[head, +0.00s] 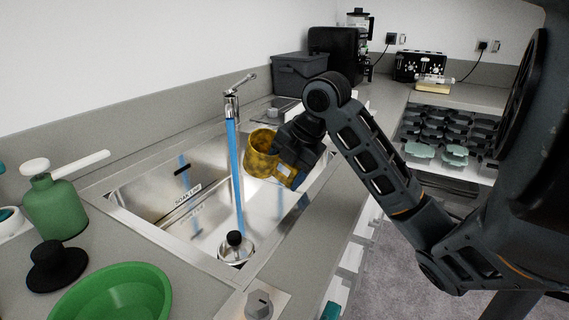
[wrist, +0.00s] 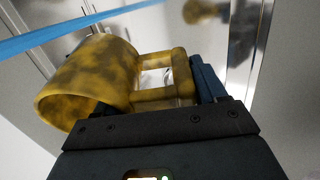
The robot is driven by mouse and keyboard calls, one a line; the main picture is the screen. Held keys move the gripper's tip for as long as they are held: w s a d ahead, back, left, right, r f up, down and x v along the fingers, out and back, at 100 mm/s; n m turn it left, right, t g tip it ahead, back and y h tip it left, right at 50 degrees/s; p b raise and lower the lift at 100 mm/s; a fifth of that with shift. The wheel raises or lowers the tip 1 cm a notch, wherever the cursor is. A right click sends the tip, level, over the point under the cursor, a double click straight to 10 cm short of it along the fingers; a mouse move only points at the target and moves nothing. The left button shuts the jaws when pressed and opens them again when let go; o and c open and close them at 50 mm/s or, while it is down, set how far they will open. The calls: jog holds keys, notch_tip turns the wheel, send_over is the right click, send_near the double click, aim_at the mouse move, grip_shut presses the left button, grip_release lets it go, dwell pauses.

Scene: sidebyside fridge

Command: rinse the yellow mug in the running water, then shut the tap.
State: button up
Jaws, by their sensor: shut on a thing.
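The yellow mug (head: 262,153), blotched with dark stains, is held over the right part of the sink. My gripper (head: 293,172) is shut on its handle, on the mug's right side. The wrist view shows the mug body (wrist: 95,78) and the handle at my gripper (wrist: 185,85). The blue stream of water (head: 236,175) runs from the chrome tap (head: 232,104) down into the sink. In the head view the stream is left of the mug, with a small gap between them. The tap's lever (head: 246,80) points up and right. The inside of the mug is mostly hidden.
The steel sink (head: 160,195) has a drain with a black knob (head: 235,242). A green soap bottle (head: 54,205), a black lidded thing (head: 56,264) and a green bowl (head: 115,295) stand on the left counter. A dark grey bin (head: 299,72) stands behind the sink.

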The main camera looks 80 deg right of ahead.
aim_at(268, 166)
jog(key=shift+f, duration=0.55)
jog(key=shift+w+d+f+p, duration=0.2)
jog(key=shift+w+d+p, duration=0.15)
jog(key=shift+w+d, duration=0.55)
jog(key=shift+w+d+f+p, duration=0.25)
jog(key=shift+w+d+p, duration=0.15)
jog(key=shift+w+d, duration=0.5)
jog(key=shift+w+d+f+p, duration=0.2)
jog(key=shift+w+d+p, duration=0.15)
jog(key=shift+w+d, duration=0.5)
jog(key=w+d+f, duration=0.1)
jog(key=w+d, duration=0.2)
jog(key=w, duration=0.2)
jog(key=shift+w+d+f+b, duration=0.2)
jog(key=shift+d+b, duration=0.1)
jog(key=shift+d, duration=0.1)
jog(key=shift+s+d, duration=0.1)
jog(key=shift+s+d, duration=0.35)
jog(key=shift+w+a, duration=0.1)
jog(key=shift+w+a, duration=0.3)
jog(key=shift+a, duration=0.05)
